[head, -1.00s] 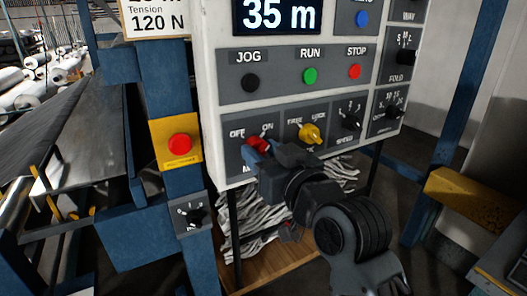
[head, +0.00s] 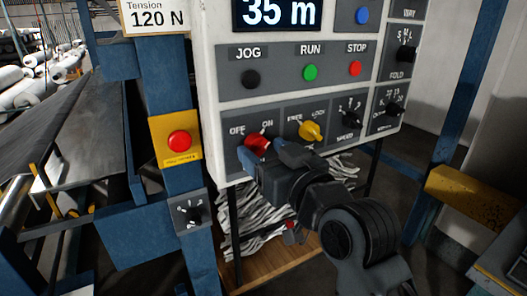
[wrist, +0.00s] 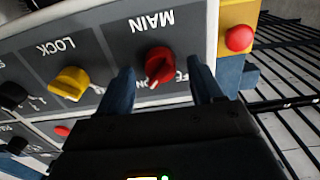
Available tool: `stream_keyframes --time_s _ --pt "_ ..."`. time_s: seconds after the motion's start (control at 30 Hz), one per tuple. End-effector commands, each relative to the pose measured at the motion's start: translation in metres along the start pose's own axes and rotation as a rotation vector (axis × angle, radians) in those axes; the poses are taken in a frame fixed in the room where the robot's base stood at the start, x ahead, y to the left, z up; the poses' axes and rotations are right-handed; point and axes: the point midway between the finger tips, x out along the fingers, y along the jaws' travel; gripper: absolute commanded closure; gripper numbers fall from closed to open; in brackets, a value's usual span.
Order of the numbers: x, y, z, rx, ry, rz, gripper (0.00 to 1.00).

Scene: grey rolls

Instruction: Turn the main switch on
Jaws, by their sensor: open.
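The main switch is a red rotary knob (head: 257,142) at the lower left of the white control panel, under the OFF and ON labels. In the wrist view the red knob (wrist: 159,64) shows upside down beside the word MAIN. Its white mark points down in that picture, close to the partly hidden ON letters. My gripper (head: 268,154) is at the panel's lower edge, just below the knob. In the wrist view its blue fingers (wrist: 161,72) are open, one on each side of the knob, with visible gaps. Contact with the knob is not seen.
A yellow LOCK knob (head: 311,131) is right of the main switch, with black SPEED knob (head: 349,111) beyond. JOG, RUN and STOP buttons sit above. A red button on a yellow box (head: 179,142) is on the blue post to the left.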

Motion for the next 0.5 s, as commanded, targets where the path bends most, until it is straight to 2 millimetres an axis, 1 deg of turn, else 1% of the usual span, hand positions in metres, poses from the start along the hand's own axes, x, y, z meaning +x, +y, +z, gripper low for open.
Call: stream_keyframes --time_s 0.1,0.3,0.4,0.5 --pt "-0.02 0.0 0.003 0.001 0.001 0.001 0.34" --pt "-0.051 0.001 0.002 0.0 0.001 0.002 0.34" --pt "-0.061 0.0 0.002 0.0 0.0 0.001 0.34" --pt "-0.066 0.0 0.001 0.0 0.0 0.0 0.34"
